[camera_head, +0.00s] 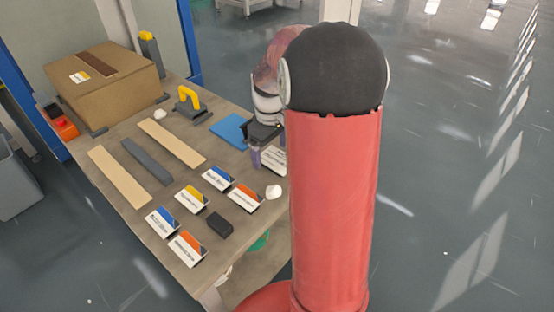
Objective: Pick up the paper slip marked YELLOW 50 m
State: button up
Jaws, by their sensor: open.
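A white paper slip with a yellow corner band (191,199) lies on the table (225,247). It is the only slip I see with yellow on it, and its print is too small to read. My gripper (266,152) is open over the table's right side, pointing down, to the right of and farther back than the yellow slip. My arm hides part of it. A white card (275,161) shows just beside the fingers, partly covered by my arm.
Blue slips (217,178) (162,223) and orange slips (245,197) (187,248) lie around the yellow one. A black block (220,225) sits close by on the right. Long strips (172,142), a yellow-handled tool (189,105) and a cardboard box (105,90) lie farther back.

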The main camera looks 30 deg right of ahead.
jog(key=shift+f, duration=0.1)
jog(key=shift+c, duration=0.4)
jog(key=c, duration=0.8)
